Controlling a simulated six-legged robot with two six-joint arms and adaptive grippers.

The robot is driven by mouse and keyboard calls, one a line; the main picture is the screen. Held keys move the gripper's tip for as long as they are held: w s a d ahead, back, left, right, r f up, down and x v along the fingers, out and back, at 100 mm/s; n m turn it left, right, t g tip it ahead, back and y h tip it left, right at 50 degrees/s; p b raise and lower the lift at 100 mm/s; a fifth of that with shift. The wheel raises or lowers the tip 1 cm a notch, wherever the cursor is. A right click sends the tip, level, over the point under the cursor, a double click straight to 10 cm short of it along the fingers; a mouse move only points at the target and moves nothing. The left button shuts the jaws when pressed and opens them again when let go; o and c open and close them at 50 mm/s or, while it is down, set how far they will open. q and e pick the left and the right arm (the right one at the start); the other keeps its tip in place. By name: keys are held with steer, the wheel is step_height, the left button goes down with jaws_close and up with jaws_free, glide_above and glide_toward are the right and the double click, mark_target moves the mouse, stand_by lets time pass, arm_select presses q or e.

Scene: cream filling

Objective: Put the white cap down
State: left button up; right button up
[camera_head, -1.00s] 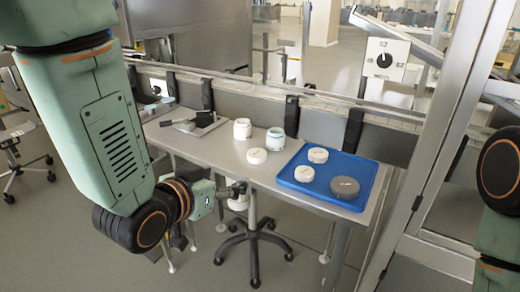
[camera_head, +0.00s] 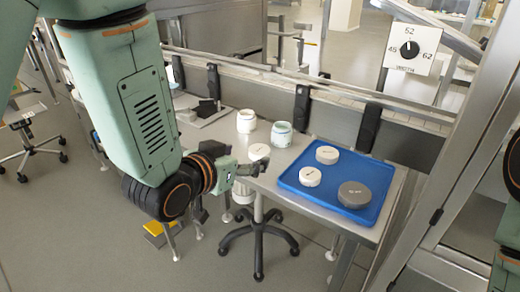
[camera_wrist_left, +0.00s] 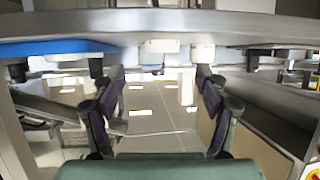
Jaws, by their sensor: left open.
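A white cap (camera_head: 258,151) lies on the grey table near its front edge, left of the blue tray (camera_head: 290,184). My left gripper (camera_head: 257,169) is open at the table's front edge, just in front of this cap; I cannot tell whether it touches it. In the left wrist view the fingers (camera_wrist_left: 160,78) are spread apart with nothing clearly between them. Two more white caps (camera_head: 327,154) (camera_head: 310,176) and a larger grey cap (camera_head: 354,194) lie on the tray. My right gripper is out of view.
A dark fixture (camera_head: 204,110) sits on the table's left part. A rail (camera_head: 340,120) runs behind the table. A stool base (camera_head: 258,230) stands below.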

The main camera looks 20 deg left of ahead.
mark_target(258, 151)
arm_select(q)
steer(key=b+x, duration=0.1)
steer(key=x, duration=0.4)
steer(key=shift+a+f, duration=0.1)
steer(key=shift+w+f+b, duration=0.15)
steer(key=shift+w+b, duration=0.15)
steer(key=shift+w, duration=0.3)
steer(key=shift+c, duration=0.2)
steer(key=c, duration=0.8)
step_height(258, 151, up, 10)
steer(key=p, duration=0.4)
steer(key=shift+s, duration=0.1)
